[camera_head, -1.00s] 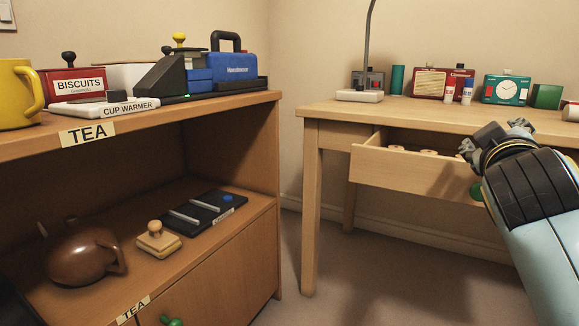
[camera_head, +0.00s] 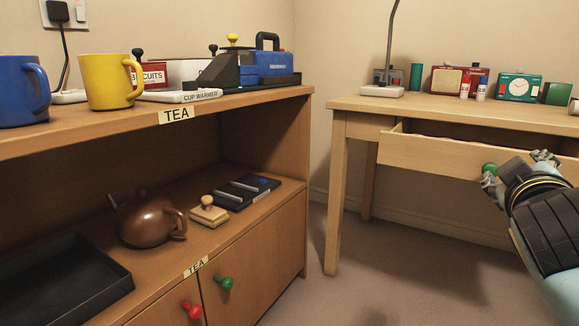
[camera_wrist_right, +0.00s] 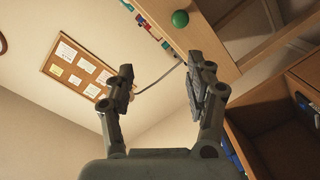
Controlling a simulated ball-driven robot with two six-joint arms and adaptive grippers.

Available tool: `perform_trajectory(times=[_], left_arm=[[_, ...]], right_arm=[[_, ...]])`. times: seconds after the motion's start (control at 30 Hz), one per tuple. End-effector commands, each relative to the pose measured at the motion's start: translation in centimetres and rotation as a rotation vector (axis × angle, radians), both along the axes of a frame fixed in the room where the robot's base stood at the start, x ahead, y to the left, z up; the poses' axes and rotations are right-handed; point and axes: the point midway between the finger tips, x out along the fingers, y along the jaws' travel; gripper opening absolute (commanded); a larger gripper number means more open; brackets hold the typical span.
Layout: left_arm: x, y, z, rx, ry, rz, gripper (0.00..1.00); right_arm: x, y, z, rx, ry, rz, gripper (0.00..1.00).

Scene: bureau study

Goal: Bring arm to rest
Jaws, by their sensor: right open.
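My right arm comes in from the right in the head view, and its gripper (camera_head: 520,172) shows in front of the desk drawer (camera_head: 435,155), close to its green knob (camera_head: 489,169) in the picture. In the right wrist view the gripper (camera_wrist_right: 160,85) has its two fingers wide apart with nothing between them. The green knob also shows there (camera_wrist_right: 180,18), beyond the fingertips and apart from them. The drawer is pulled out from the desk. My left gripper is not in view.
The desk (camera_head: 450,108) carries a lamp, a radio and a clock. On the left, the tea shelf (camera_head: 240,98) holds a blue mug (camera_head: 22,92), a yellow mug (camera_head: 105,82), a teapot (camera_head: 148,220) and a black tray (camera_head: 60,285). Open floor lies between shelf and desk.

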Motion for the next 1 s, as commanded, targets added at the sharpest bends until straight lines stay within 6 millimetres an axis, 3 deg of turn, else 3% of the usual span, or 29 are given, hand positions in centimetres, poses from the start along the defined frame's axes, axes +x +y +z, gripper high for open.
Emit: perform_trajectory(times=[0.17,0.37,0.47,0.6,0.7,0.9,1.0], left_arm=[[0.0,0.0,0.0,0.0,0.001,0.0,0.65],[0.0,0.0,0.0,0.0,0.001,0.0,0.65],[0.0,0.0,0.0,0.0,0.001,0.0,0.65],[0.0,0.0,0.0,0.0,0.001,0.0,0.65],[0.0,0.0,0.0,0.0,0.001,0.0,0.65],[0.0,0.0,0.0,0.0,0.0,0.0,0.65],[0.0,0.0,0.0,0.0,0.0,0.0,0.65]], right_arm=[[-2.4,0.0,-4.3,0.019,0.097,0.015,0.55],[-6.7,0.2,-10.9,0.109,0.254,0.031,0.55],[-10.1,0.5,-15.0,0.188,0.363,0.033,0.55],[-16.7,1.5,-21.1,0.351,0.55,0.021,0.55],[-21.3,2.5,-24.3,0.47,0.671,0.002,0.55],[-28.9,5.2,-28.0,0.701,0.875,-0.046,0.55],[-31.1,7.5,-28.7,0.857,0.958,-0.071,0.55]])
